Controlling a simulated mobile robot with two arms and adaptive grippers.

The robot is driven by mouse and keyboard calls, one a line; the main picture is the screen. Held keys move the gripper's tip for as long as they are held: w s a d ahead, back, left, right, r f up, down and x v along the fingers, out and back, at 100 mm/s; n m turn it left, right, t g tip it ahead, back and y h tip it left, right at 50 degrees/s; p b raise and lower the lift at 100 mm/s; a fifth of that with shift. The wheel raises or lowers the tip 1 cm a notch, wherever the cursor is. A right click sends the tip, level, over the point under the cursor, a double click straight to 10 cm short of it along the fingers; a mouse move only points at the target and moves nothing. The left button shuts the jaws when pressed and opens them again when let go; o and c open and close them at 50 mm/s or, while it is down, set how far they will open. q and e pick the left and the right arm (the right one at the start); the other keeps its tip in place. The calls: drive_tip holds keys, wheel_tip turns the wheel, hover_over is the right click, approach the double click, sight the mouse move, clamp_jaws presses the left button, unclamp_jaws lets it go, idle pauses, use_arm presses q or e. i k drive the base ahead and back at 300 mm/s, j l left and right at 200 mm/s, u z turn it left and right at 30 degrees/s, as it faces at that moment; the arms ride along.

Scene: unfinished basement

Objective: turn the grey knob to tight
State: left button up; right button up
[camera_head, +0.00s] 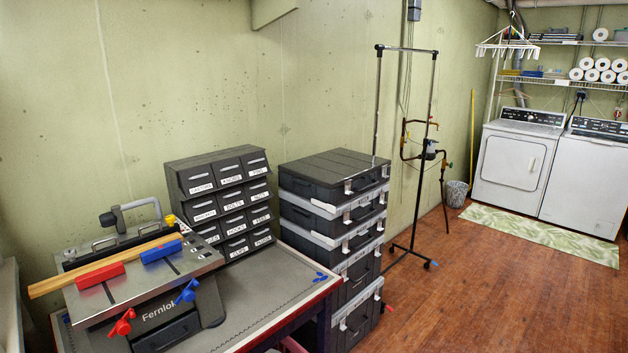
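A grey bench machine marked "Fernlok" (158,309) stands on the workbench at the lower left. A dark grey rounded piece (107,219) shows at the left end of a grey bent handle (140,204) at the machine's back; I cannot tell for sure that it is the grey knob, or how tight it is. A red knob (122,323) and a blue knob (187,292) are on the machine's front. A yellow piece (170,219) is at the back right. A wooden strip (50,286) lies across the top beside red and blue blocks. Neither gripper is in view.
The workbench (262,302) has bare room right of the machine, with small blue pieces (321,276) near its edge. Labelled drawers (218,196) stand behind. Stacked dark cases (335,180) and a metal rack (411,255) stand to the right. Wooden floor (480,300) is open beyond.

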sight(69, 254)
drive_tip(key=u, duration=1.45)
drive_tip(key=i+l, duration=0.1)
drive_tip(key=l, duration=0.7)
